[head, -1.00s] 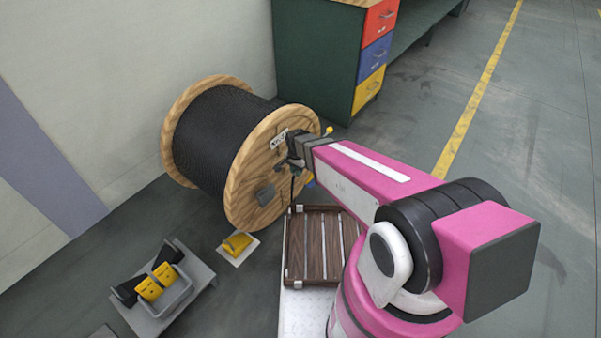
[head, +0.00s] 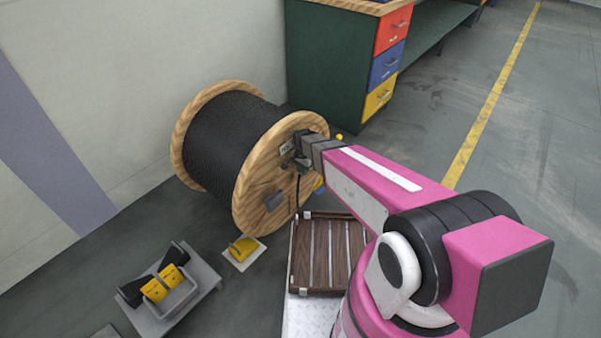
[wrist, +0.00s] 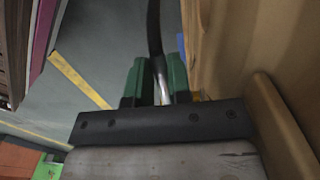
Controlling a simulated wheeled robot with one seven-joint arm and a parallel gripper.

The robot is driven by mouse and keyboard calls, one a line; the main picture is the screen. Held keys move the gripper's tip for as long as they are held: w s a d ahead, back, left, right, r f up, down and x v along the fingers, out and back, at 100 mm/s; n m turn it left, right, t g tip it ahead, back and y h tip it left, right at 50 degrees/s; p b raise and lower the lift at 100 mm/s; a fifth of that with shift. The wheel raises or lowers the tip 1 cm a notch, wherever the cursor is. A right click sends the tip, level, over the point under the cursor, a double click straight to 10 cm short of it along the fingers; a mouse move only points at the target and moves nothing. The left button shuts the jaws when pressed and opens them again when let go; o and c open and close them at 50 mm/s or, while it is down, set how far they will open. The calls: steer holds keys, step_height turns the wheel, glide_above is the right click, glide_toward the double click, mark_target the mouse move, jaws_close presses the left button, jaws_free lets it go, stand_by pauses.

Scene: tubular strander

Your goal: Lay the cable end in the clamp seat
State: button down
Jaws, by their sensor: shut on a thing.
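The black cable (wrist: 155,35) runs from the top of the wrist view down between the green fingers of my gripper (wrist: 158,85). Its silvery end sits between the fingers, which are shut on it. In the head view my gripper (head: 301,163) is close to the near wooden flange of the cable reel (head: 230,135), and a short length of black cable (head: 298,188) hangs below it. A small grey block (head: 273,201) is fixed low on that flange, and a light plate (head: 287,147) sits beside my gripper. I cannot tell which one is the clamp seat.
A brown slatted crate (head: 328,262) stands below my arm. A yellow item (head: 243,247) lies on a white sheet on the floor. A grey stand (head: 205,280) holds a tray with yellow blocks. A green drawer cabinet (head: 335,60) is behind the reel.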

steer(key=shift+w+d, duration=0.8)
steer(key=shift+w, duration=0.3)
steer(key=shift+w+d, duration=0.8)
steer(key=shift+w, duration=0.3)
steer(key=shift+w+d, duration=0.8)
steer(key=shift+w, duration=0.3)
steer(key=shift+w+d+f, duration=0.1)
steer(key=shift+w+f, duration=0.05)
steer(key=shift+f, duration=0.55)
steer(key=shift+w+f, duration=0.15)
steer(key=shift+w, duration=0.05)
steer(key=c, duration=1)
jaws_free()
steer(key=shift+d, duration=0.15)
steer(key=shift+s+r, duration=0.15)
steer(key=shift+r, duration=5.35)
